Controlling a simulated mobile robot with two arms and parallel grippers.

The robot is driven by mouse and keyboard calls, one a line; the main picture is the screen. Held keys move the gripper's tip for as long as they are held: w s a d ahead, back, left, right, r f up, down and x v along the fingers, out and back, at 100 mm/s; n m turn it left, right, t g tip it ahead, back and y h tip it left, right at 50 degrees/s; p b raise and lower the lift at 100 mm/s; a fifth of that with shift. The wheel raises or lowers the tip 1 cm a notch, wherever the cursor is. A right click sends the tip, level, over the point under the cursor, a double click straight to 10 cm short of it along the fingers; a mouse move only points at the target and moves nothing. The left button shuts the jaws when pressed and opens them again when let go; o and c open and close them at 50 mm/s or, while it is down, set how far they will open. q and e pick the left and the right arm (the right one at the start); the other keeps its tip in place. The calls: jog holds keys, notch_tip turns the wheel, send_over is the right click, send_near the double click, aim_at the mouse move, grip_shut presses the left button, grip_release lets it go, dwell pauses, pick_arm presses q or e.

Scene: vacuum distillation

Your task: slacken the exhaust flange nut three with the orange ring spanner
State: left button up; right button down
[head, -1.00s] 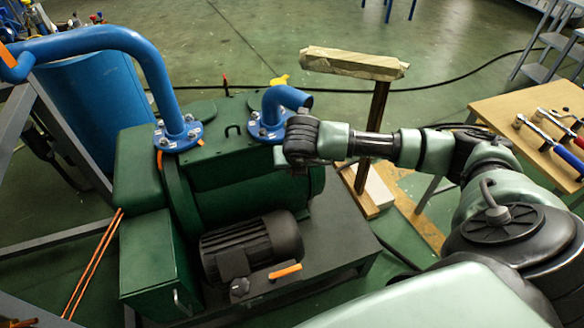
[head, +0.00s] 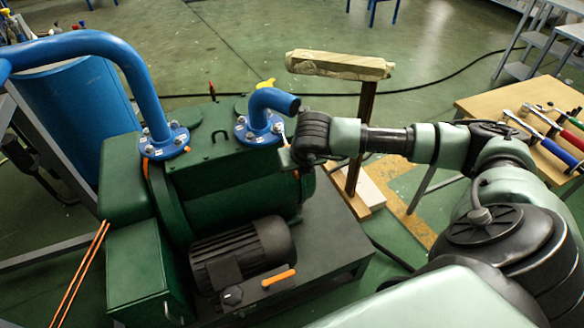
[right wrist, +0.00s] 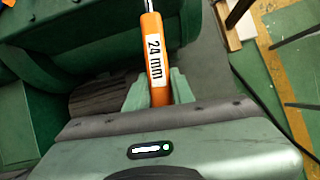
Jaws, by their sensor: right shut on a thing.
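The orange ring spanner (right wrist: 154,60), marked 24 mm, is held in my right gripper (right wrist: 160,88) in the right wrist view. Its chrome shaft runs out of the top of that view, so its ring end is hidden. In the head view my right wrist is just right of the short blue elbow pipe (head: 273,100) on the green pump, and its fingers are hidden. The elbow's blue flange (head: 262,134) carries several bolts and nuts; I cannot tell which is nut three. I cannot see the ring on any nut. My left gripper is out of view.
A taller blue pipe (head: 85,42) joins a second flange (head: 165,142) on the pump (head: 235,180). A black motor (head: 242,250) stands in front. A wooden-topped post (head: 340,65) stands behind my right arm. A table (head: 510,100) with several tools is at right.

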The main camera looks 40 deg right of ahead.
jog(key=shift+d, duration=0.1)
jog(key=d+b, duration=0.1)
jog(key=d+n+b, duration=0.1)
jog(key=shift+s+d+n+y, duration=0.3)
jog(key=shift+s+d+y, duration=0.05)
jog(key=shift+s+y, duration=0.05)
dwell(0.5)
jog(key=shift+s+d+n+y+b, duration=0.15)
jog(key=shift+d+n+y+b, duration=0.2)
jog(key=shift+d, duration=0.45)
jog(key=shift+s+d+n+y+b, duration=0.15)
jog(key=shift+d+n+b, duration=0.25)
jog(key=shift+d, duration=0.4)
jog(key=shift+f, duration=0.1)
